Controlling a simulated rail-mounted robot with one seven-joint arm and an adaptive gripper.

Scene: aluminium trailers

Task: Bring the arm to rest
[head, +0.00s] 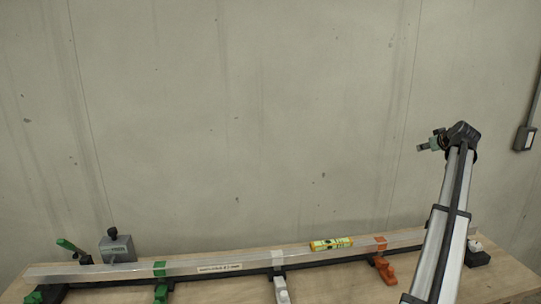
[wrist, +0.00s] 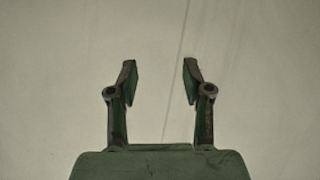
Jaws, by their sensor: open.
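My gripper (wrist: 160,82) is open and empty in the wrist view, its two fingers apart with only the pale wall behind them. In the head view my gripper (head: 421,147) is at the upper right, at the end of my raised arm, pointing left. It is well above the workbench and touches nothing that I can see. My arm hides part of the right end of the bench.
A long aluminium bar (head: 205,262) lies across clamps on the wooden bench (head: 125,293). A yellow-green spirit level (head: 331,244) sits on it. A grey block (head: 118,249) and green lever (head: 67,246) stand left. A wall box (head: 525,138) is at right. The air over the bench's middle is clear.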

